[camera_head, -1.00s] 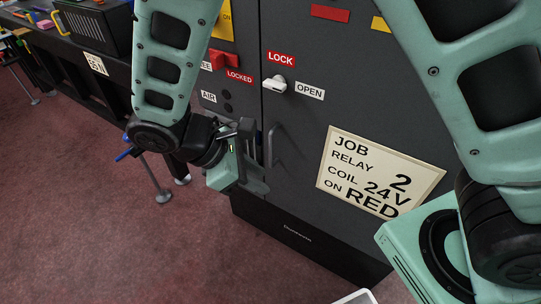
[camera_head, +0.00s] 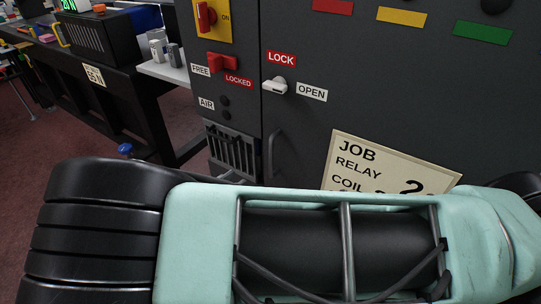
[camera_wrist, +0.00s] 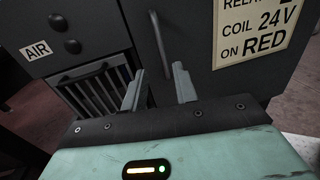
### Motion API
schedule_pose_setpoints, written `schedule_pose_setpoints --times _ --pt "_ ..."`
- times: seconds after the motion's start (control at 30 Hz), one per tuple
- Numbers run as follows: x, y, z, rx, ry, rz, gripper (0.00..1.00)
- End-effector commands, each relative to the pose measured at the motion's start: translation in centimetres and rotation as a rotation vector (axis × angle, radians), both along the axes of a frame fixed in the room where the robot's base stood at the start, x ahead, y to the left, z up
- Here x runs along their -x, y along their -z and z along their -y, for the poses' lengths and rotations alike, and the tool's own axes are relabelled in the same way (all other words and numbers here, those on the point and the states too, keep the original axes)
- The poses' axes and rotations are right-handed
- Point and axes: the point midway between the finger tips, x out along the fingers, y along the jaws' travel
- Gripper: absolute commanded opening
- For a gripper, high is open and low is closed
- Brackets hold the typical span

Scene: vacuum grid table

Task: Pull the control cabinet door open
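The dark grey control cabinet door (camera_head: 350,80) looks shut, flush along its left seam. Its dark bar handle (camera_head: 273,155) stands upright near that seam. A white latch knob (camera_head: 275,86) sits between the LOCK and OPEN labels. In the wrist view, my gripper (camera_wrist: 159,68) is open with its two fingers apart. The handle (camera_wrist: 157,40) shows between and beyond the fingertips; I cannot tell whether they touch it. In the head view, my arm covers the lower picture and hides the gripper.
A cream job card (camera_head: 385,165) is on the door. Left of the seam are a red FREE/LOCKED switch (camera_head: 222,63), AIR knobs (camera_head: 225,108) and a vent grille (camera_head: 232,150). A dark bench (camera_head: 85,75) stands at the left, with reddish floor beside it.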

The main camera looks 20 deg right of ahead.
Motion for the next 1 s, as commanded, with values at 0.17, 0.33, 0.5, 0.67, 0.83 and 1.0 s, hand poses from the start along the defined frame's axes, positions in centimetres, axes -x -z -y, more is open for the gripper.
schedule_pose_setpoints --times 0.17,0.33,0.5,0.67,0.83,1.0 --pt "-1.6 -0.1 3.6 0.001 0.004 0.0 0.29" --pt "-3.1 0.0 6.9 0.0 0.004 -0.001 0.29" --pt "-4.3 0.0 9.6 -0.001 0.003 0.0 0.29" --pt "-5.2 0.0 11.3 -0.002 0.003 0.0 0.29" --pt "-5.5 0.0 12.0 -0.003 0.001 0.0 0.29" --pt "-5.5 0.0 12.1 -0.003 0.001 0.0 0.29"
